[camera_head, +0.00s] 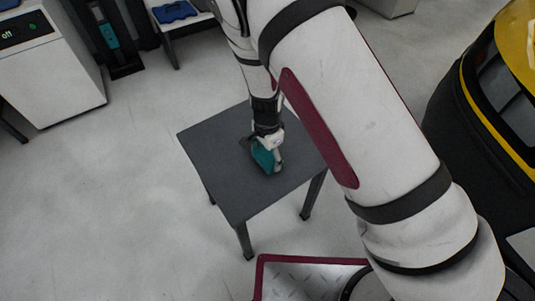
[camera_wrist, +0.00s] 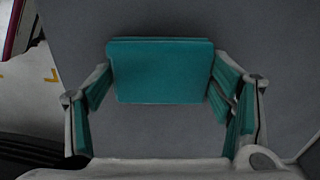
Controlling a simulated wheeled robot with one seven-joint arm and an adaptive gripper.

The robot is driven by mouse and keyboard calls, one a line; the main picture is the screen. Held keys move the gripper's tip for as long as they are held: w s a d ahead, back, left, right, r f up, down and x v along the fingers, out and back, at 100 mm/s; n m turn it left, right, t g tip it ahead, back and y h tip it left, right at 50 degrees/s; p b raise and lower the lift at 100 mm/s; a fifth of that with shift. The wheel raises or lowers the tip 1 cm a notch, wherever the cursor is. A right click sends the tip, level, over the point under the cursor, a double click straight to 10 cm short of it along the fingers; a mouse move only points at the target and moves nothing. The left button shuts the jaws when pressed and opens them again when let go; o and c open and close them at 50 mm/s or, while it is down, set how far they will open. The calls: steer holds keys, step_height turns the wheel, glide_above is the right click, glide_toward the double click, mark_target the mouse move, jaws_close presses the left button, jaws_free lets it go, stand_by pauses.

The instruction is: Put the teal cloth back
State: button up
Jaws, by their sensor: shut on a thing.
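The teal cloth (camera_wrist: 160,72) is a folded, flat block between the two fingers of my gripper (camera_wrist: 162,84) in the wrist view. The fingers meet it at its left and right edges. In the head view the teal cloth (camera_head: 264,158) shows below my gripper (camera_head: 268,148), at the top of a small dark grey table (camera_head: 225,170). I cannot tell whether the cloth touches the tabletop. My gripper is shut on the cloth and points down. My arm hides part of the table's right side.
A blue folded thing (camera_head: 175,11) lies on another table at the top. A white cabinet (camera_head: 50,75) stands at the left, with a dark stand (camera_head: 110,40) beside it. A yellow and black car (camera_head: 490,100) is at the right. The floor left of the table is clear.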

mark_target(267, 155)
steer(key=shift+f, duration=0.15)
steer(key=o, duration=1.1)
step_height(267, 155, up, 14)
steer(key=p, duration=0.3)
steer(key=shift+w+a, duration=0.15)
steer(key=shift+w, duration=0.05)
steer(key=shift+f, duration=0.1)
